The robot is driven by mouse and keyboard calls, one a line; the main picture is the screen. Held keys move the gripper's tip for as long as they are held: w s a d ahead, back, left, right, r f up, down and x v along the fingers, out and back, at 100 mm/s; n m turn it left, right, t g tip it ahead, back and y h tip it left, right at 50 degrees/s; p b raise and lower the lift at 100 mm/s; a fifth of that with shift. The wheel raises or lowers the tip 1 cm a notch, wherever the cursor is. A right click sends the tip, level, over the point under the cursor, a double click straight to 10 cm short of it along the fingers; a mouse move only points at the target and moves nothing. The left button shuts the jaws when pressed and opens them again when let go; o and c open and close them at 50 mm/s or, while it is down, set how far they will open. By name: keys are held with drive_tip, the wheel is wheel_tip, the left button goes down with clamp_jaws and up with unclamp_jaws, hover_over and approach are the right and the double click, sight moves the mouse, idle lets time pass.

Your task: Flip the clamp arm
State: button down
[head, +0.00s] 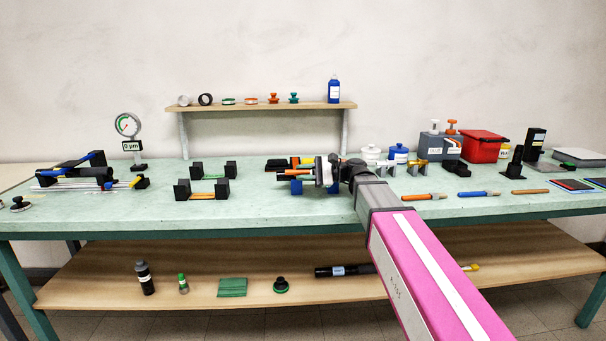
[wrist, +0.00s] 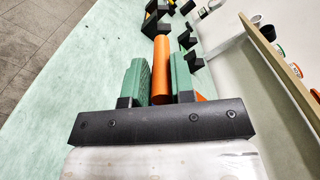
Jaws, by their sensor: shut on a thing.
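My gripper (head: 298,175) reaches left over the middle of the green bench. In the wrist view, its two green-padded fingers (wrist: 160,66) are shut on an orange bar (wrist: 161,48), which looks like the clamp arm. The bar runs lengthwise between the pads and extends past their tips. A second orange piece (wrist: 201,97) shows beside the right finger. In the head view, blue blocks (head: 291,188) sit below the gripper, and black, orange and yellow parts (head: 303,161) lie just behind it. My gripper and wrist hide much of the clamp there, so its hinge cannot be made out.
Two fixtures with black end blocks (head: 202,190) stand left of my gripper. A dial gauge (head: 128,125) and a black-and-blue rig (head: 90,178) are farther left. White and blue jars (head: 398,153), a red bin (head: 483,146) and hand tools (head: 479,194) are right. A shelf (head: 260,106) hangs behind.

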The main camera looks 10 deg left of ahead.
drive_tip(key=shift+r, duration=0.1)
drive_tip(key=shift+w+r+m, duration=0.15)
drive_tip(key=shift+r+m, duration=0.35)
drive_tip(key=shift+r, duration=0.25)
drive_tip(key=w+a+r+m, duration=0.3)
drive_tip(key=w+r+m, duration=0.9)
drive_tip(key=r, duration=0.1)
drive_tip(key=shift+w+r+m, duration=0.2)
drive_tip(key=shift+w+m, duration=0.1)
drive_tip(key=shift+w, duration=0.05)
drive_tip(key=shift+w+a, duration=0.1)
drive_tip(key=shift+w, duration=0.05)
drive_tip(key=c, duration=1.1)
unclamp_jaws()
drive_tip(key=shift+o, duration=0.2)
